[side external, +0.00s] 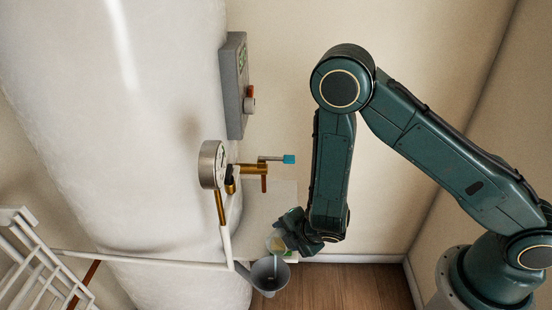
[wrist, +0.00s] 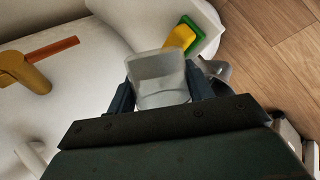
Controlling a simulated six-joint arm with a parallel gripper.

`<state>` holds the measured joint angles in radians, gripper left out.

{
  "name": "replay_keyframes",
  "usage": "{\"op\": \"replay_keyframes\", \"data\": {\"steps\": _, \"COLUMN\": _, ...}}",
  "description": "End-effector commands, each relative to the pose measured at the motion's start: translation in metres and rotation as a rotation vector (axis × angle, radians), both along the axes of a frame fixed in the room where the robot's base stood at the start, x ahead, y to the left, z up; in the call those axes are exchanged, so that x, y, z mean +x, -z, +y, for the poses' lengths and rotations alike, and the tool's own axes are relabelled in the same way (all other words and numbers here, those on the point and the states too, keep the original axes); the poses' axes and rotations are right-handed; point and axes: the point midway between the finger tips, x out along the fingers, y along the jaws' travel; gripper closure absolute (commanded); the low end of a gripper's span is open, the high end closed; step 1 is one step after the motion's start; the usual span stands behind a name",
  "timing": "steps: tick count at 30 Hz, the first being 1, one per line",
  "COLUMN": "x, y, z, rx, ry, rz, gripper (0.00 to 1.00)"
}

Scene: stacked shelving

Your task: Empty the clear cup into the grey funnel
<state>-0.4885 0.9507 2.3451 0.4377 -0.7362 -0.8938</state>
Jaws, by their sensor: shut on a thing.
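The clear cup (side external: 276,243) is in my gripper (side external: 287,234), low in the middle of the side view. It seems tilted and has a pale yellowish tint inside. In the wrist view the cup (wrist: 158,72) sits between the two dark fingers, which press on its sides. The grey funnel (side external: 269,277) stands wide mouth up just below the cup, slightly to its left. The cup is apart from the funnel rim. A thin pale streak shows between cup and funnel, but I cannot tell if it is liquid. In the wrist view a grey rim behind the right finger may be the funnel.
A large white tank (side external: 120,120) fills the left, with a round gauge (side external: 211,165) and a brass valve (side external: 254,169) jutting out. White piping and a wire rack (side external: 40,262) are lower left. A yellow and green object (wrist: 190,38) lies beyond the cup. Open wood floor (side external: 350,285) is lower right.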

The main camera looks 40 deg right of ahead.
Motion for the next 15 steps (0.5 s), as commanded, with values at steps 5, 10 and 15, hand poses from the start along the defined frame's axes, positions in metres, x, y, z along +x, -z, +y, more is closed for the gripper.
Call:
{"op": "replay_keyframes", "data": {"steps": 5, "x": -0.0005, "y": 0.0012, "z": 0.0033, "rx": -0.027, "ry": -0.003, "rz": -0.007, "gripper": 0.79}}
{"op": "replay_keyframes", "data": {"steps": 10, "x": -0.0006, "y": 0.0014, "z": 0.0033, "rx": -0.034, "ry": 0.000, "rz": -0.009, "gripper": 0.79}}
{"op": "replay_keyframes", "data": {"steps": 15, "x": -0.0016, "y": 0.0028, "z": 0.0063, "rx": -0.059, "ry": -0.003, "rz": -0.016, "gripper": 0.79}}
